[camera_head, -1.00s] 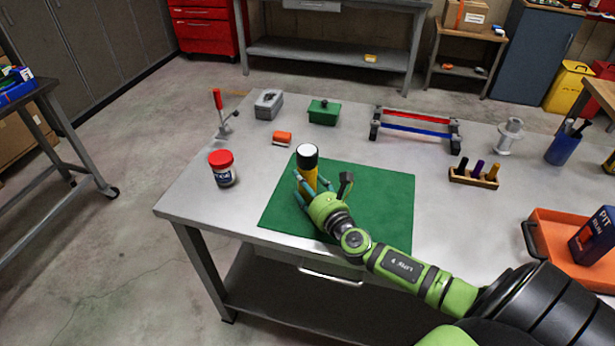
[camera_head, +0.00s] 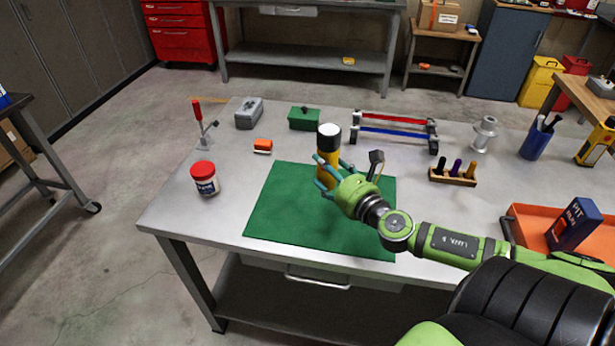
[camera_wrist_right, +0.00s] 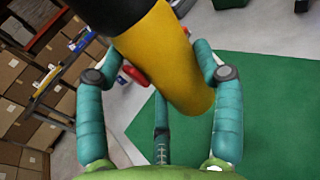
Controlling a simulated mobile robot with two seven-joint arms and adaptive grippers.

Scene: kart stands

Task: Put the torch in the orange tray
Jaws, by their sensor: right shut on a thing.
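The torch (camera_head: 326,172) is yellow with a black collar and a pale top end. My right gripper (camera_head: 328,178) is shut around its yellow body, over the green mat. The torch is roughly upright. In the right wrist view the torch (camera_wrist_right: 170,62) sits between the teal fingers (camera_wrist_right: 158,85), with its yellow end seen against the mat. The orange tray (camera_head: 519,222) is at the right of the bench, partly hidden by my right arm. A dark blue box (camera_head: 574,224) is in the tray. My left gripper is not in view.
The green mat (camera_head: 275,215) is otherwise bare. A red-lidded jar (camera_head: 205,180) stands to its left. Behind are a green box (camera_head: 304,119), an orange block (camera_head: 262,146) and a red-and-blue rack (camera_head: 394,130). A wooden holder (camera_head: 452,178) stands between mat and tray.

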